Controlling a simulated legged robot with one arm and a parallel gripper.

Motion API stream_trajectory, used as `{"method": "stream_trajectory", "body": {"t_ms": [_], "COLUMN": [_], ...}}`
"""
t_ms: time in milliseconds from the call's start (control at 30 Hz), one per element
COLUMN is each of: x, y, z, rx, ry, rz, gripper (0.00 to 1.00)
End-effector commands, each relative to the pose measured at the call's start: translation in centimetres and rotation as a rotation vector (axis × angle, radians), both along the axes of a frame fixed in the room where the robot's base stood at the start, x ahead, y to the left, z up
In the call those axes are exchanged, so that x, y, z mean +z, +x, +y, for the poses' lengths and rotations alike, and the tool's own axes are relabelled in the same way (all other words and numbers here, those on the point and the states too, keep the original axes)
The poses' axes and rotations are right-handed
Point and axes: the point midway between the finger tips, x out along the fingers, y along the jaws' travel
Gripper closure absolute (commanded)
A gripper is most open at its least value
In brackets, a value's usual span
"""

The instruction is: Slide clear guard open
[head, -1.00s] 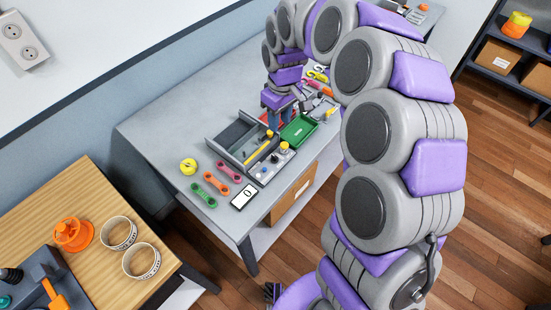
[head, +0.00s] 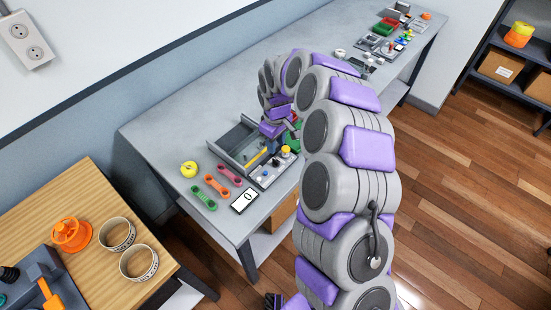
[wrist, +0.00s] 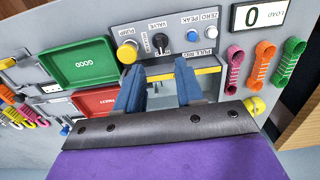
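The grey test rig (head: 245,150) sits on the bench, and its yellow bar (head: 257,159) lies along one edge. In the wrist view the yellow bar (wrist: 206,70) runs across, just beyond or under my fingertips. I cannot tell whether they touch it. A clear guard cannot be made out for certain. My gripper (wrist: 158,68) has its two blue fingers apart, with nothing visible held between them. In the head view my own arm hides the fingers. The control panel (wrist: 218,50) bears a yellow pump knob, a black valve knob, and blue and white buttons.
A green GOOD tray (wrist: 80,62) and a red tray (wrist: 95,103) lie beside the rig. Pink (wrist: 235,68), orange (wrist: 263,65) and green (wrist: 290,60) straps and a load display (wrist: 252,15) lie on the other side.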

Motion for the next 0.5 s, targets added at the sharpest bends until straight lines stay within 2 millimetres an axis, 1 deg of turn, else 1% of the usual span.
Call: {"method": "stream_trajectory", "body": {"t_ms": [33,100,300,400,500], "x": [-1.3,-2.6,-6.0,-7.2,-7.9], "y": [-0.1,-0.1,-0.1,-0.1,-0.1], "z": [0.0,0.1,0.1,0.0,0.0], "rx": [0.0,-0.001,0.0,0.0,0.0], "ry": [-0.001,0.001,0.0,-0.001,0.0], "rz": [0.004,0.003,0.003,0.003,0.001], "gripper": [0.63,0.63,0.63,0.63,0.63]}}
